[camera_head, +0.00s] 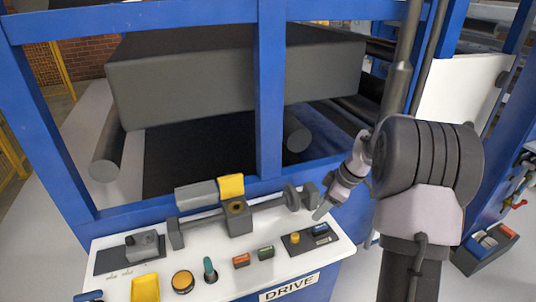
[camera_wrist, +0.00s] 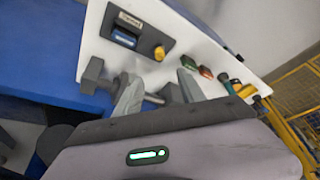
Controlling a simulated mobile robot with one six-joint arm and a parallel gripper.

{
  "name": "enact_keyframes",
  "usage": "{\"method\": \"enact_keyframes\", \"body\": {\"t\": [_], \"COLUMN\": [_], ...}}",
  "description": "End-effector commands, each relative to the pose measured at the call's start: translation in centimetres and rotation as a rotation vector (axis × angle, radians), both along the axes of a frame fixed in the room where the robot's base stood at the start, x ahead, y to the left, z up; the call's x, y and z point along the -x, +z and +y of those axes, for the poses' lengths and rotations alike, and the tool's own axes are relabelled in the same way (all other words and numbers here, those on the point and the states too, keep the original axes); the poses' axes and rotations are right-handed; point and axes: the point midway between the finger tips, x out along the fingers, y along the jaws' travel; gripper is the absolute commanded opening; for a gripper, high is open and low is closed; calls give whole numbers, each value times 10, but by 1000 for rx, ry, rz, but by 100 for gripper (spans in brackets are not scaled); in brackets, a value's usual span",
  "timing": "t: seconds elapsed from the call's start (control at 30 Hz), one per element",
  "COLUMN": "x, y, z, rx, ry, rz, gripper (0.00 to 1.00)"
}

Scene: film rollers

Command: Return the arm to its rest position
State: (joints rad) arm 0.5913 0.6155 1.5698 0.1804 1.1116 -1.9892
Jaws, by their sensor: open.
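My gripper (camera_head: 322,211) hangs above the right end of the white control panel (camera_head: 220,262) in the head view. In the wrist view, the two grey fingers of my gripper (camera_wrist: 159,88) stand apart with nothing held between them. My arm is folded down on the right side of the head view, its dark round joint in front of the scene. The knob also shows in the wrist view (camera_wrist: 160,53). Whether the fingertips touch anything cannot be told.
A grey shaft assembly with a yellow block (camera_head: 231,187) runs along the panel's back, close to my gripper. Blue frame posts (camera_head: 270,90) stand behind it, before a large dark roller housing (camera_head: 200,80). A bin (camera_head: 487,246) stands at the right. Several buttons line the panel.

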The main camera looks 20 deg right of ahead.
Motion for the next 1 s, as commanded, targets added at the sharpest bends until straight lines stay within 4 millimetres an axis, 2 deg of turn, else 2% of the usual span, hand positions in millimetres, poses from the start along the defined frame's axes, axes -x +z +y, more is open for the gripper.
{"method": "enact_keyframes", "body": {"t": [0.07,0.17,0.2,0.27,0.3,0.4,0.43,0.53,0.63,0.73,1.0], "x": [2,23,40,74,100,166,183,228,251,259,258], "y": [19,74,99,131,146,163,163,158,151,147,147], "z": [15,69,99,143,168,216,225,245,253,255,254], "rx": [1,-6,-17,-45,-71,-156,-184,-273,-334,-355,-357], "ry": [-37,-191,-282,-432,-533,-764,-825,-983,-1074,-1110,-1115], "rz": [4,24,32,39,41,37,37,38,43,48,49], "gripper": [47,47,47,47,47,47,47,47,47,47,47]}}
